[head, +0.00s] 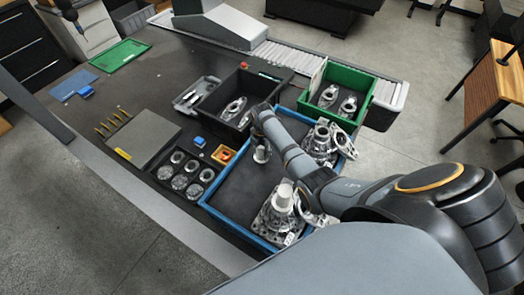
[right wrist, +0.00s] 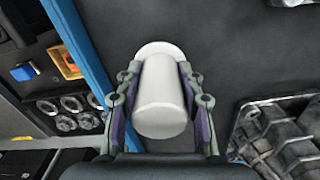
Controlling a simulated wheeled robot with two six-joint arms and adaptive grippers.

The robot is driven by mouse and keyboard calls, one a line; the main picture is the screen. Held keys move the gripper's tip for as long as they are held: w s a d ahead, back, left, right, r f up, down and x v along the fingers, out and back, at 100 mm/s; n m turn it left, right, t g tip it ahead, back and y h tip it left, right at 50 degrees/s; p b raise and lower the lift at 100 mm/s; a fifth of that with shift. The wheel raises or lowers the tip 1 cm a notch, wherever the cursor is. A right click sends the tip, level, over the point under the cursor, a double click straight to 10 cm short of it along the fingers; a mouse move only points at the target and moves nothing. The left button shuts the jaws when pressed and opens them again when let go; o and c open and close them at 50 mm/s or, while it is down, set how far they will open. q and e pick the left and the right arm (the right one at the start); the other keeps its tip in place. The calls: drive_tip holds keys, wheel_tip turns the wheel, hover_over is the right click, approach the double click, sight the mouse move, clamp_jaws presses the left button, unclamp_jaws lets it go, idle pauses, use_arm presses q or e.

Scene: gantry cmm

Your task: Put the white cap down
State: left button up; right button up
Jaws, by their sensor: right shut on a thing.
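The white cap (right wrist: 162,100) is between the two fingers of my right gripper (right wrist: 160,78), which is shut on it, in the right wrist view. The cap is a smooth cylinder with a wider round end away from the wrist. In the head view my right gripper (head: 262,153) points down over the dark floor of the blue-rimmed tray (head: 230,222). There the fingers mostly hide the cap, and I cannot tell whether it touches the tray floor. My left gripper is not in view.
A metal casting with a pale cylindrical top (head: 285,197) stands at the tray's near end. Another casting (head: 320,148) stands at its right side. A black bin (head: 212,112) and a green bin (head: 370,85) lie behind. The tray floor left of the castings is clear.

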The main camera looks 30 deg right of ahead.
drive_tip(key=shift+f, duration=0.15)
drive_tip(key=o, duration=0.9)
drive_tip(key=shift+c, duration=0.2)
drive_tip(key=shift+o, duration=0.4)
drive_tip(key=shift+r, duration=0.45)
wheel_tip(320, 180, up, 11)
drive_tip(key=shift+r+b, duration=0.2)
drive_tip(key=shift+b, duration=0.55)
